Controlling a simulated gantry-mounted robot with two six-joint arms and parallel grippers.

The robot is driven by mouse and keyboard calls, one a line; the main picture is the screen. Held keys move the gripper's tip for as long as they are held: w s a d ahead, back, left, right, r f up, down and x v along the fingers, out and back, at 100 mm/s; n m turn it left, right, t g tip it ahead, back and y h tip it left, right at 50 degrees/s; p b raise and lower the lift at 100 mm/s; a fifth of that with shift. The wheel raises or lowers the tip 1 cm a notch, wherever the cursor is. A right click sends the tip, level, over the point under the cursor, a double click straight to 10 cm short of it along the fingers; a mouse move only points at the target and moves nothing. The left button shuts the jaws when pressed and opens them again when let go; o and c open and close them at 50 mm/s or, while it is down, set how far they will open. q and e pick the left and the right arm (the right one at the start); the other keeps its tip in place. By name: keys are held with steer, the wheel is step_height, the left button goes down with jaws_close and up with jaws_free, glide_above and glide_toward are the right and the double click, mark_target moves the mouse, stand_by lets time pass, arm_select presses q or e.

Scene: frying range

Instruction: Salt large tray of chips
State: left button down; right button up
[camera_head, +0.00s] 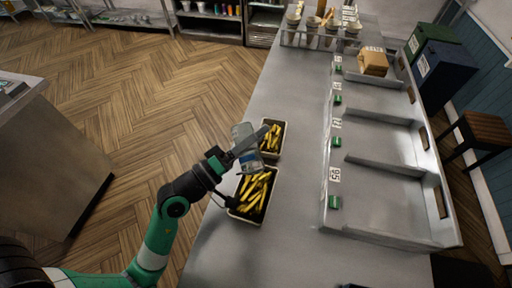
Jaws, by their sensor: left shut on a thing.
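Two dark-lined trays of chips stand one behind the other near the left edge of the steel counter. The nearer tray of chips (252,194) looks larger; the farther tray of chips (271,138) is smaller and partly hidden by what I hold. My left gripper (240,152) is shut on a pale, clear-looking shaker (246,143). It holds the shaker tilted above the trays, around the gap between them. I cannot tell whether salt is falling. My right gripper is not in view.
The steel counter (290,100) has free room beyond the trays. A partitioned steel rack (375,185) with numbered green-clipped bays lines the right side, with brown boxes (373,62) in its far bay. Several cups in holders (311,36) stand at the far end.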

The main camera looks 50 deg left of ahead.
arm_select(q)
steer(key=shift+m+t+h, duration=0.3)
steer(key=shift+m, duration=0.6)
step_height(320, 180, up, 4)
steer(key=shift+s+r+b, duration=0.1)
steer(key=shift+r+b, duration=0.05)
steer(key=shift+b, duration=0.65)
step_height(320, 180, down, 4)
step_height(320, 180, up, 4)
steer(key=shift+s+d+f, duration=0.1)
steer(key=shift+s+d, duration=0.05)
step_height(320, 180, down, 4)
steer(key=shift+f, duration=0.1)
steer(key=shift+w, duration=0.25)
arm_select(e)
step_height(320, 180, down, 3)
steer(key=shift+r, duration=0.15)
